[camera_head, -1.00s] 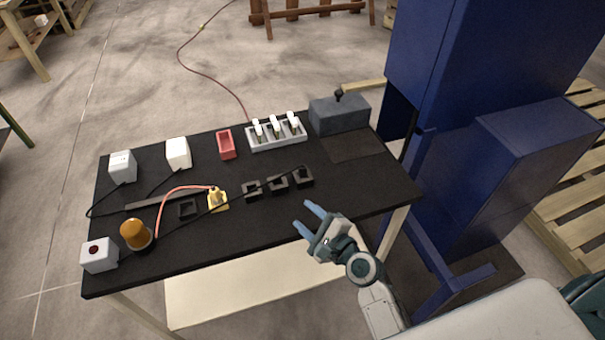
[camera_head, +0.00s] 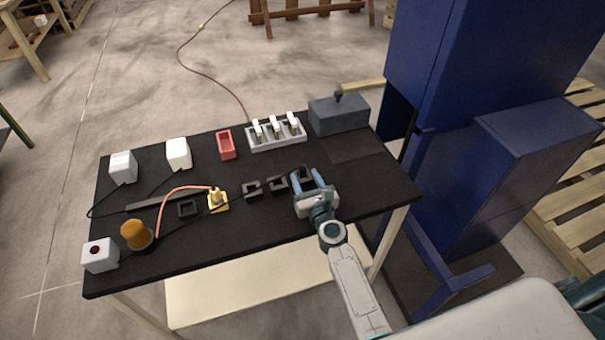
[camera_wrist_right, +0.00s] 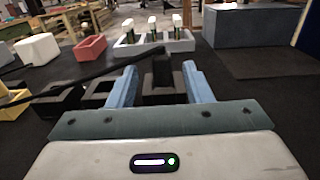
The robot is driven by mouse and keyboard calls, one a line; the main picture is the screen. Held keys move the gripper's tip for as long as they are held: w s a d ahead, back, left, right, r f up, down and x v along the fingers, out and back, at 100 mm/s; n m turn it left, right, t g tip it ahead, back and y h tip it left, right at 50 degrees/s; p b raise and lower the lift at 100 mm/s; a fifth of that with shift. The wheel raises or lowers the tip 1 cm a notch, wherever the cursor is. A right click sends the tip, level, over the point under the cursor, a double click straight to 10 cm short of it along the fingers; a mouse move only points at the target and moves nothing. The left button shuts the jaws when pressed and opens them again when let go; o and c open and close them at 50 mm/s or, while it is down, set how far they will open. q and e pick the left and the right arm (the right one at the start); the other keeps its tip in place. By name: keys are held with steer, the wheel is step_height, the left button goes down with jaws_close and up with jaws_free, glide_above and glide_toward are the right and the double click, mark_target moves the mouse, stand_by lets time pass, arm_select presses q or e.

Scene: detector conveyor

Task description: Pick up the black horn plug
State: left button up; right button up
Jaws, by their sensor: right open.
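The black horn plug (camera_wrist_right: 162,70) stands upright at a black square socket block (camera_wrist_right: 163,91) in the right wrist view, with its black cable (camera_wrist_right: 85,77) running off to the left. My right gripper (camera_wrist_right: 160,77) is open, its two blue fingers on either side of the plug with gaps visible. In the head view my right gripper (camera_head: 307,179) is over the rightmost of the black blocks on the table (camera_head: 250,225) and largely hides that block and the plug. My left gripper is not in view.
More black blocks (camera_head: 252,190) and a yellow plug (camera_head: 217,199) lie to the left. A grey rack with white-topped pieces (camera_head: 275,145), a red tray (camera_head: 226,146) and a grey box (camera_head: 340,117) stand behind. A blue cabinet (camera_head: 450,80) rises at right.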

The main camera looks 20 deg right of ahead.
mark_target(304, 173)
steer(key=w, duration=0.4)
steer(key=shift+d+f, duration=0.1)
steer(key=shift+f, duration=0.05)
steer(key=shift+s, duration=0.1)
steer(key=shift+c, duration=1.3)
jaws_close()
